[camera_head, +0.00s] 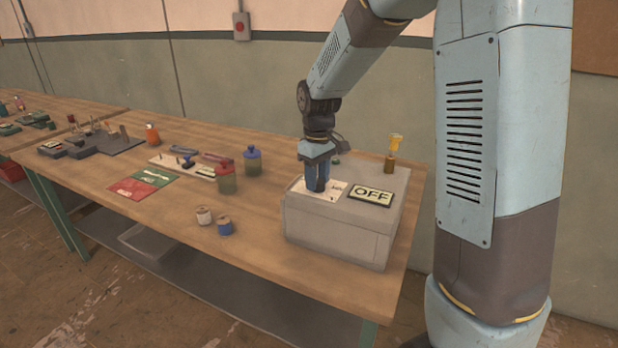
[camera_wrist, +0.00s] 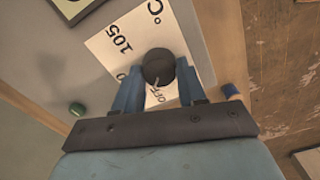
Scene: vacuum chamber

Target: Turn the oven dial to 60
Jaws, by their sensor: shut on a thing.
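The dial (camera_wrist: 158,67) is a dark round knob on a white scale plate (camera_wrist: 112,50) marked "105", "°C" and "OFF". My gripper (camera_wrist: 160,88) points down at the oven top and is shut on the dial, one blue finger on each side. In the head view my gripper (camera_head: 318,183) hides the dial. The "OFF" mark lies between my fingers, just below the knob in the wrist view. A 60 mark cannot be read.
Bottles (camera_head: 226,176), spools (camera_head: 224,226) and a red-green card (camera_head: 143,185) lie to the left. The bench front between the spools and the oven is clear.

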